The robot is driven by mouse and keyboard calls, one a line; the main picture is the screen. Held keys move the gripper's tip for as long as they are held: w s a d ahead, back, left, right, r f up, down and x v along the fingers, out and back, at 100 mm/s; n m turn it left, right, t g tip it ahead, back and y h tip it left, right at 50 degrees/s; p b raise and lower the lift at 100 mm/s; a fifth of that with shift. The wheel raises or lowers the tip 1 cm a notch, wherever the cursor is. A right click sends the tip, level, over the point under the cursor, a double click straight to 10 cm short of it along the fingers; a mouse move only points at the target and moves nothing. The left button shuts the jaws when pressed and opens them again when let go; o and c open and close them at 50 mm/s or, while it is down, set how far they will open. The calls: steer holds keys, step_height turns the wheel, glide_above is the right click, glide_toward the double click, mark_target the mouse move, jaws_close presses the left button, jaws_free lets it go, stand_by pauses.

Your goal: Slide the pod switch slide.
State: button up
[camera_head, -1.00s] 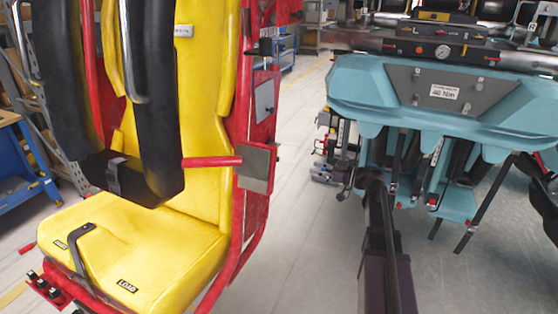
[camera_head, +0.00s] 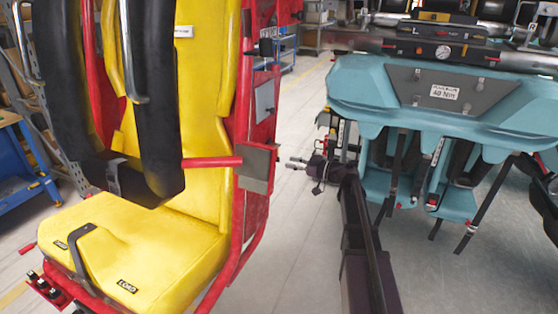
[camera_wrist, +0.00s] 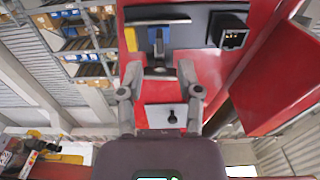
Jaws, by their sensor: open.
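The red pod panel (camera_wrist: 208,72) faces my gripper in the wrist view. On it are a grey plate with a black knob (camera_wrist: 172,117), and above that a dark lever-like part under a grey bar (camera_wrist: 157,21). I cannot tell for sure which of these is the switch slide. My gripper (camera_wrist: 160,72) is open, its two fingers spread to either side of these parts; contact cannot be judged.
Yellow and blue blocks and a black socket box (camera_wrist: 229,31) sit on the panel's upper part. A red bar (camera_head: 212,161) sticks out beside the seat. A teal seat unit (camera_head: 440,95) stands close on the right.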

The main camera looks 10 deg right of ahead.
steer(key=shift+x, duration=2.65)
jaws_close()
